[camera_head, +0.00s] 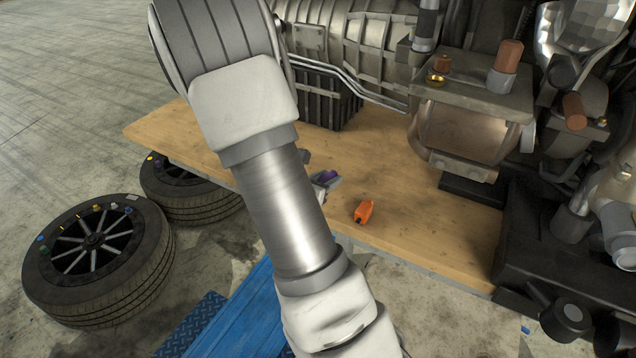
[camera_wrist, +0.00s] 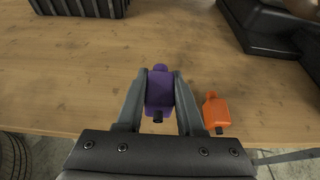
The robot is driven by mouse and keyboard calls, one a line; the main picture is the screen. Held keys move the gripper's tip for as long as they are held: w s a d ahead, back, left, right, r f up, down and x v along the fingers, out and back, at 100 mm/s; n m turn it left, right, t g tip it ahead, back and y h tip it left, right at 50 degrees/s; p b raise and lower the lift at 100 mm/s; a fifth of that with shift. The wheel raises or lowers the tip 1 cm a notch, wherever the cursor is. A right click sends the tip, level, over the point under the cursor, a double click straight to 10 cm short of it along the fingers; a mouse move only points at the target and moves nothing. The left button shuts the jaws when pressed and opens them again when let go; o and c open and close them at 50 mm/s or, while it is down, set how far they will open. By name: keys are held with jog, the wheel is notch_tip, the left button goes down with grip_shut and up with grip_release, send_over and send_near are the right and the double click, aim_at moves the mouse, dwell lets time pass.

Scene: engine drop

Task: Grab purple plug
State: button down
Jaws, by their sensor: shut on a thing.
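The purple plug (camera_wrist: 159,92) is between the two fingers of my gripper (camera_wrist: 160,88) in the wrist view. The fingers press on its left and right sides, and its rounded end points away from me. In the head view a small part of the purple plug (camera_head: 328,175) shows beside my arm, with my gripper (camera_head: 327,181) largely hidden behind the arm. The plug is over the wooden table (camera_head: 390,190); I cannot tell whether it touches the wood.
An orange plug (camera_head: 364,211) lies on the table just right of my gripper; it also shows in the wrist view (camera_wrist: 216,112). A large engine (camera_head: 465,130) stands at the back right. Two tires (camera_head: 98,258) lie on the floor at left. The table's middle is clear.

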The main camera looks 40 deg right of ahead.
jog(key=s+d+r+p, duration=0.1)
jog(key=s+r+p, duration=0.4)
jog(key=p, duration=1)
jog(key=s, duration=0.3)
jog(key=shift+p, duration=0.3)
